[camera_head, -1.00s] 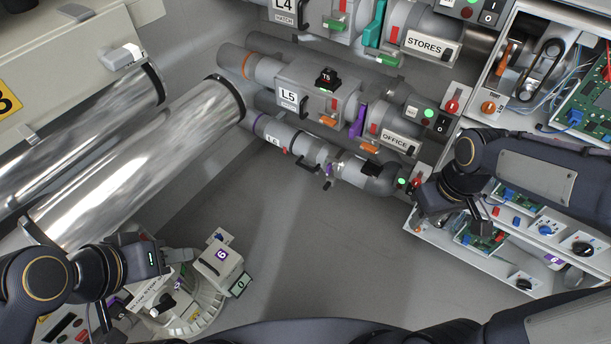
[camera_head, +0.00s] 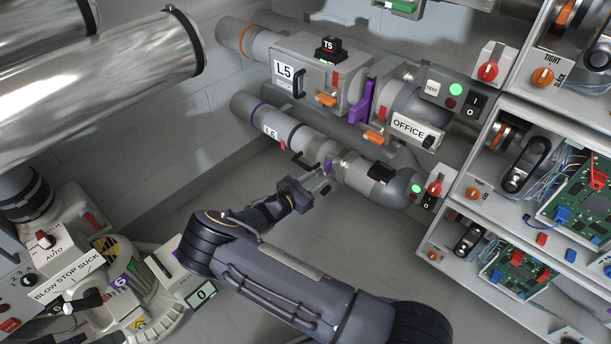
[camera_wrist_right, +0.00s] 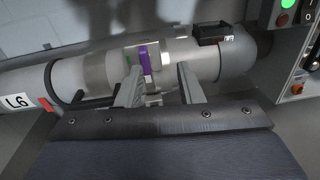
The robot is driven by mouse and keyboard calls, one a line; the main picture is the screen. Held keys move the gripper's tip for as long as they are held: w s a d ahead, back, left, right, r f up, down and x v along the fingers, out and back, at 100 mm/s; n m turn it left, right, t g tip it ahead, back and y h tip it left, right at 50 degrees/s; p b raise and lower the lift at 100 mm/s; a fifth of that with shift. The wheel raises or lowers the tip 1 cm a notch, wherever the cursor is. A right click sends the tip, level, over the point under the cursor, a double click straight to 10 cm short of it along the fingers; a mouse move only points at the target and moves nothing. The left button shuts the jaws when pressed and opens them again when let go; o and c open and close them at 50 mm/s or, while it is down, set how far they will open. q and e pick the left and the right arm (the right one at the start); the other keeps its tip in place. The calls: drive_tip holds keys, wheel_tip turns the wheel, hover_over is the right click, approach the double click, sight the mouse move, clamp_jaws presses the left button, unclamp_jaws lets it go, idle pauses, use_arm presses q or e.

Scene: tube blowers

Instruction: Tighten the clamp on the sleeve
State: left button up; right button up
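The L6 pipe (camera_head: 262,120) runs along the wall below the L5 unit. A grey sleeve section (camera_head: 310,145) sits on it, with a small purple clamp lever (camera_head: 328,167) at its right end. In the right wrist view the purple lever (camera_wrist_right: 148,58) stands up from the pipe (camera_wrist_right: 80,75). My right gripper (camera_head: 320,181) is just in front of the lever. In the wrist view its two fingers (camera_wrist_right: 160,82) are spread, with the lever between or just behind them; I cannot tell if they touch it. My left gripper is out of view.
The L5 unit (camera_head: 285,69) with a larger purple lever (camera_head: 362,101) is above. A black-handled part (camera_head: 381,173) and a red switch box (camera_head: 435,184) are to the right, beside open electronics racks (camera_head: 490,197). A blower unit (camera_head: 60,255) stands lower left. Floor below the pipe is clear.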

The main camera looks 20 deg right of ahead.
sight(325, 167)
drive_tip(key=shift+n+t, duration=0.7)
drive_tip(key=shift+n, duration=0.1)
drive_tip(key=w+d+b, duration=0.1)
drive_tip(key=w+d, duration=0.1)
drive_tip(key=w+d+f+b, duration=0.1)
drive_tip(key=w+d, duration=0.1)
drive_tip(key=shift+d+f, duration=0.15)
drive_tip(key=shift+d, duration=0.05)
drive_tip(key=shift+w+d, duration=0.25)
drive_tip(key=shift+d, duration=0.35)
clamp_jaws()
